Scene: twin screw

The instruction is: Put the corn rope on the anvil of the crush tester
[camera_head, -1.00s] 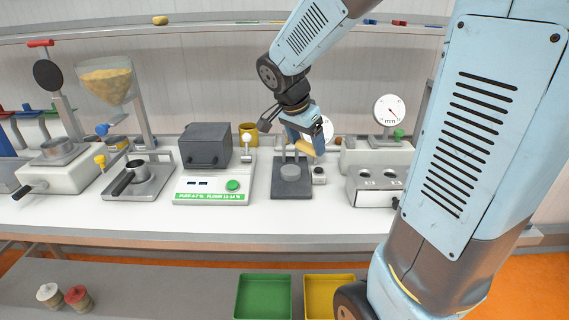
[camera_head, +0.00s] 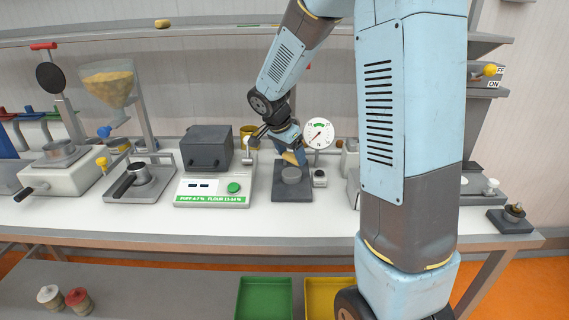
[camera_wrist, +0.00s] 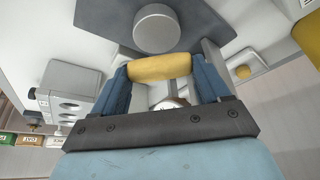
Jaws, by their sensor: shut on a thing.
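The corn rope (camera_head: 290,158), a short tan-yellow cylinder, is held crosswise in my gripper (camera_head: 288,153). In the wrist view, the rope (camera_wrist: 160,67) lies between the two blue fingers of my gripper (camera_wrist: 161,70), which are shut on it. The crush tester has a dark base plate (camera_head: 278,192), a round grey anvil (camera_head: 291,174) and a white dial marked N (camera_head: 318,133). In the head view the rope shows just above the anvil. In the wrist view the anvil (camera_wrist: 157,28) is bare and apart from the rope. My gripper partly hides the tester's upper part.
Left of the tester stand a panel with a green button (camera_head: 233,188) and a dark box oven (camera_head: 207,147). A small knobbed block (camera_head: 319,178) sits close at its right. A green tray (camera_head: 264,297) and a yellow tray (camera_head: 328,297) are below the bench.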

